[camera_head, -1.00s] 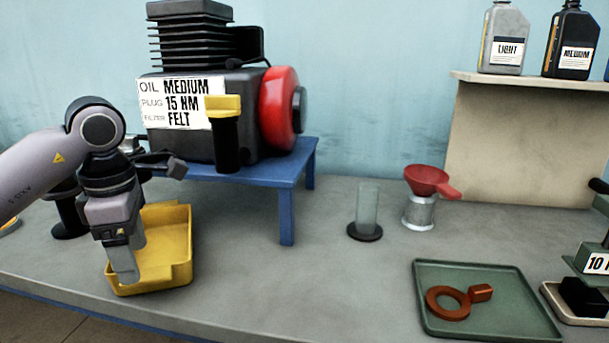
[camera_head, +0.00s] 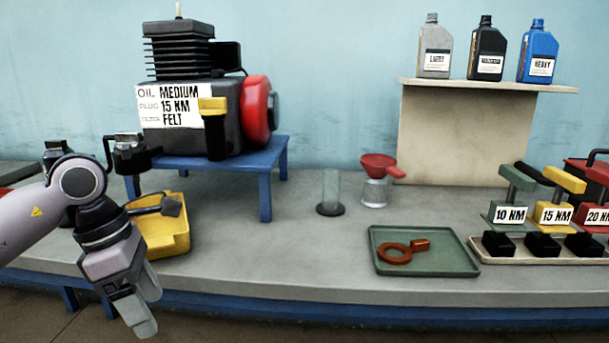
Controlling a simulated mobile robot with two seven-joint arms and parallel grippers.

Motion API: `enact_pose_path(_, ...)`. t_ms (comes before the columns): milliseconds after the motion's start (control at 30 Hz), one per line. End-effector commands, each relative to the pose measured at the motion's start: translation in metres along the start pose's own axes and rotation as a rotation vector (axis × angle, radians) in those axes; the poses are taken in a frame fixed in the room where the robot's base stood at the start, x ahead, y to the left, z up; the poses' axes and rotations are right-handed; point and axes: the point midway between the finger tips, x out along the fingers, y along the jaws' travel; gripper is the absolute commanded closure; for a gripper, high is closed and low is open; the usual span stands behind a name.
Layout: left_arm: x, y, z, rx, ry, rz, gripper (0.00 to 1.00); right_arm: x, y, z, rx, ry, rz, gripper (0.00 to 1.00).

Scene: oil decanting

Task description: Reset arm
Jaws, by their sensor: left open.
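My left gripper (camera_head: 143,305) hangs in front of the bench's front edge at the lower left, fingers pointing down. It is open and nothing shows between its fingers. The yellow tray (camera_head: 166,238) stands behind it on the bench, partly hidden by my arm. The black engine (camera_head: 190,120) with its red round cover (camera_head: 256,110) sits on a blue stand (camera_head: 265,160). Its label reads OIL MEDIUM, PLUG 15 NM, FILTER FELT. My right gripper is not in view.
A green tray (camera_head: 470,268) holds an orange ring tool (camera_head: 397,254). Labelled torque tools (camera_head: 553,213) stand at right. Oil bottles (camera_head: 487,52) stand on a shelf (camera_head: 490,86). The front centre bench is clear.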

Motion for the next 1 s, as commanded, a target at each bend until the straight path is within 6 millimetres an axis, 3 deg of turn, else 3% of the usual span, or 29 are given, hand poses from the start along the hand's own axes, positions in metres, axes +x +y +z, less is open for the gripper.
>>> enact_pose_path(100, 0.036, -0.03, 0.037, 0.012, -0.177, -0.15, 0.29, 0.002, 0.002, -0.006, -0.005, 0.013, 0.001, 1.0)
enact_pose_path(233, 0.061, -0.07, 0.078, -0.026, -0.403, -0.345, 0.29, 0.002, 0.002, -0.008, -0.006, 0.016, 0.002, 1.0)
enact_pose_path(400, 0.068, -0.113, 0.124, -0.172, -0.707, -0.618, 0.29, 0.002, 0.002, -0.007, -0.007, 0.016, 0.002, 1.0)
enact_pose_path(500, 0.062, -0.128, 0.143, -0.305, -0.875, -0.78, 0.29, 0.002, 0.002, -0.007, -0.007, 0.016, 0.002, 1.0)
enact_pose_path(633, 0.052, -0.131, 0.158, -0.528, -1.075, -0.982, 0.29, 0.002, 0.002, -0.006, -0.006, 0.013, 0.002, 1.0)
enact_pose_path(767, 0.048, -0.117, 0.158, -0.805, -1.249, -1.168, 0.29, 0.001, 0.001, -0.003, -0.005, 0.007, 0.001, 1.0)
enact_pose_path(867, 0.052, -0.099, 0.149, -1.052, -1.361, -1.295, 0.29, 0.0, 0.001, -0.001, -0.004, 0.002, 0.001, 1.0)
enact_pose_path(1000, 0.076, -0.07, 0.122, -1.447, -1.478, -1.446, 0.29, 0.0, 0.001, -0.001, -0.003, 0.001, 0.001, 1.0)
